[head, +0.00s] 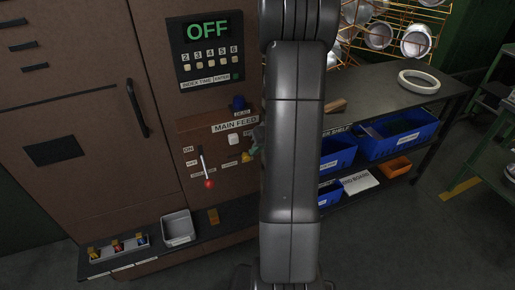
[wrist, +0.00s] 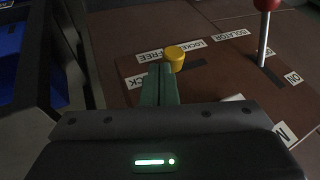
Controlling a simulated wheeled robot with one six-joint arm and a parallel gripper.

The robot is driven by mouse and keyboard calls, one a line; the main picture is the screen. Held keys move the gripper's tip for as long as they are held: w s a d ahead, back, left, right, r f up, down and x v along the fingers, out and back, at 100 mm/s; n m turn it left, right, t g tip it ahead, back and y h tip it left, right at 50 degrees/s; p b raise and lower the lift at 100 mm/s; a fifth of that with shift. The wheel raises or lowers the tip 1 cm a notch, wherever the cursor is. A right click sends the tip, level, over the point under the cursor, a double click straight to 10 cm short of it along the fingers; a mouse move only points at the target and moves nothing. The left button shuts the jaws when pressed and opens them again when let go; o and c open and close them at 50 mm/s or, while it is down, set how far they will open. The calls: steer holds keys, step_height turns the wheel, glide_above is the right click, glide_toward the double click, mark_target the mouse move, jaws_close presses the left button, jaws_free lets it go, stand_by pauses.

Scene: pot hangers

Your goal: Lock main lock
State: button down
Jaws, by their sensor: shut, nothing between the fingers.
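The main feed panel (head: 222,160) is on the brown cabinet in the head view. A yellow knob (wrist: 175,56), which looks like the main lock, stands by a dark slot, near the FREE label (wrist: 149,56) and the LOCKED label (wrist: 194,44) in the wrist view. It also shows small in the head view (head: 246,157), beside my arm. My gripper (wrist: 161,70) has its green fingers shut and empty, with the tips close to the knob's left side. Whether they touch it, I cannot tell. The head view mostly hides my gripper behind my arm.
The isolator lever with its red knob (head: 209,183) hangs low on the panel; its rod also stands right of the yellow knob in the wrist view (wrist: 264,35). A grey bin (head: 178,228) is on the ledge below. A bench with blue bins (head: 400,135) stands right.

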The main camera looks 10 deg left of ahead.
steer(key=s+a+b, duration=0.1)
steer(key=a+b, duration=0.1)
steer(key=s+a+b, duration=0.1)
steer(key=shift+s+a+f, duration=0.15)
steer(key=shift+s+a, duration=0.15)
steer(key=shift+a, duration=0.1)
steer(key=shift+s+a, duration=0.3)
steer(key=shift+a, duration=0.1)
steer(key=shift+r, duration=0.2)
